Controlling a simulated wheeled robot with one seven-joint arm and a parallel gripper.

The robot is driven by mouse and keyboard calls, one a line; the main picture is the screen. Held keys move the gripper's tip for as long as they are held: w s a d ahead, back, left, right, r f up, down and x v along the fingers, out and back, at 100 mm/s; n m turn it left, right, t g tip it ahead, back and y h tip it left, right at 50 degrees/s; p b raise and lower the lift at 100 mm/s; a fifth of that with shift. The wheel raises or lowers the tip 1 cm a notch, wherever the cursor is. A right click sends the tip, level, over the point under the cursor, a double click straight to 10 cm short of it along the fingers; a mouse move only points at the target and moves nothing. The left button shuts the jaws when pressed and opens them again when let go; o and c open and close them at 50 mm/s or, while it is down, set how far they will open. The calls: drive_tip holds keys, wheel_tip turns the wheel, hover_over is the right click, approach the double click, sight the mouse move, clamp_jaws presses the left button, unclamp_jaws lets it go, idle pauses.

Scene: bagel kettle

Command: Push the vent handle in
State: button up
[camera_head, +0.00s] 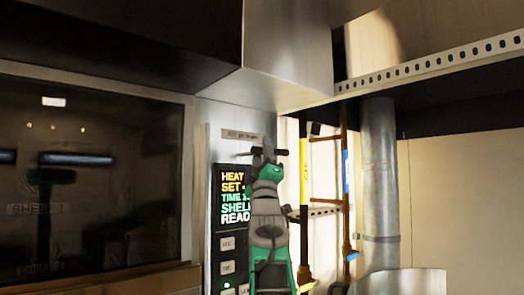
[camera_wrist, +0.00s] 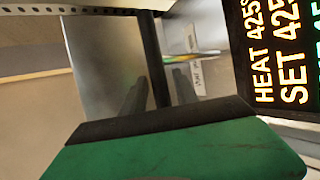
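My green and grey gripper (camera_head: 268,152) is raised in front of the narrow steel panel to the right of the oven door, just above the lit display. A small label plate (camera_head: 243,134) is on that panel, left of the gripper tip. In the wrist view, a dark bar, seemingly part of my gripper, stands before the reflective steel. A thin pale rod (camera_wrist: 192,57), possibly the vent handle, shows just right of this bar, near a small label. I cannot tell whether the two touch. The handle cannot be made out in the head view. The finger opening is unclear.
The control display (camera_head: 235,197) glows below the gripper, with buttons under it. The dark oven door (camera_head: 90,180) fills the left. A steel hood (camera_head: 290,60) overhangs the panel. A yellow pole (camera_head: 303,190) and a metal duct (camera_head: 380,170) stand to the right.

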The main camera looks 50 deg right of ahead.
clamp_jaws()
idle(1.2)
